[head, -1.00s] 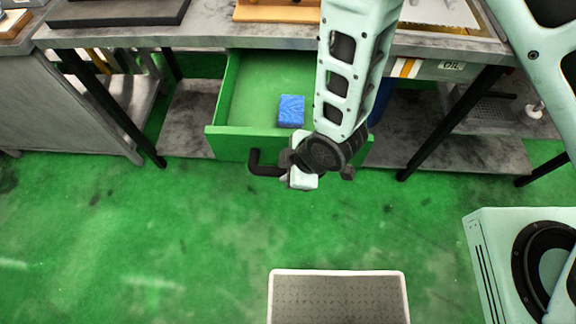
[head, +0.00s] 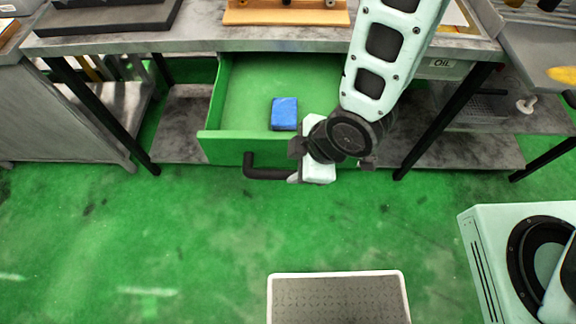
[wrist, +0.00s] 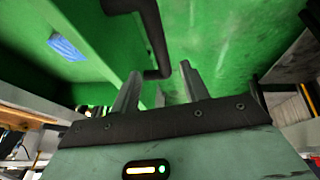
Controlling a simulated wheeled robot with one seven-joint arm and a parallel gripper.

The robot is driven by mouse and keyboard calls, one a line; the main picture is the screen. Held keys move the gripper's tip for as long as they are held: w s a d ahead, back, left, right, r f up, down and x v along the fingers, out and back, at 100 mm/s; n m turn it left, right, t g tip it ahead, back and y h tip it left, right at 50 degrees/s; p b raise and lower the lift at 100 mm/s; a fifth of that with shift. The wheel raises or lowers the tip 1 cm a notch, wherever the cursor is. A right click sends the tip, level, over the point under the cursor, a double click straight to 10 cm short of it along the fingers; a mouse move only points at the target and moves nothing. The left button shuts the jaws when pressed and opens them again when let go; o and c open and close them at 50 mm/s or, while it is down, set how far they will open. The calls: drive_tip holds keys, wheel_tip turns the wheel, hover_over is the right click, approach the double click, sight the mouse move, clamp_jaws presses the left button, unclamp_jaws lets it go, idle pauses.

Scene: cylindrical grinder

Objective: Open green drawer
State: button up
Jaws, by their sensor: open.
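The green drawer (head: 222,146) stands pulled out below the workbench, with its inside showing from above. A blue block (head: 284,114) lies inside it, and the block also shows in the wrist view (wrist: 66,47). The black drawer handle (head: 262,172) sticks out from the drawer front; its right part is hidden by my gripper in the head view. My gripper (wrist: 158,90) is open and empty. In the wrist view the handle (wrist: 152,40) lies just beyond its two fingers, and I see no clear contact.
The grey workbench (head: 200,40) spans above the drawer, with black legs (head: 450,115) on both sides. A white-rimmed grey platform (head: 340,298) is at the bottom of the head view. The green floor (head: 150,230) before the drawer is clear.

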drive_tip(key=p+v, duration=0.9)
drive_tip(key=p, duration=0.4)
drive_tip(key=shift+r, duration=0.25)
drive_tip(key=shift+s+d, duration=0.1)
drive_tip(key=shift+s, duration=0.05)
idle(0.4)
drive_tip(key=s+d+r+m+h+b, duration=0.1)
drive_tip(key=d+r+m+b, duration=0.1)
drive_tip(key=r, duration=0.3)
drive_tip(key=s+d+r+m+g+h+b, duration=0.1)
drive_tip(key=s+d+r+m+b, duration=0.1)
drive_tip(key=r, duration=0.4)
drive_tip(key=s+d+r+m+g+h+b, duration=0.1)
drive_tip(key=d+r+m+b, duration=0.1)
drive_tip(key=d+r+m, duration=0.2)
wheel_tip(320, 180, up, 2)
drive_tip(key=shift+s+d+r+m+h, duration=0.1)
drive_tip(key=shift+s+d+m+h, duration=0.25)
drive_tip(key=shift+m, duration=0.75)
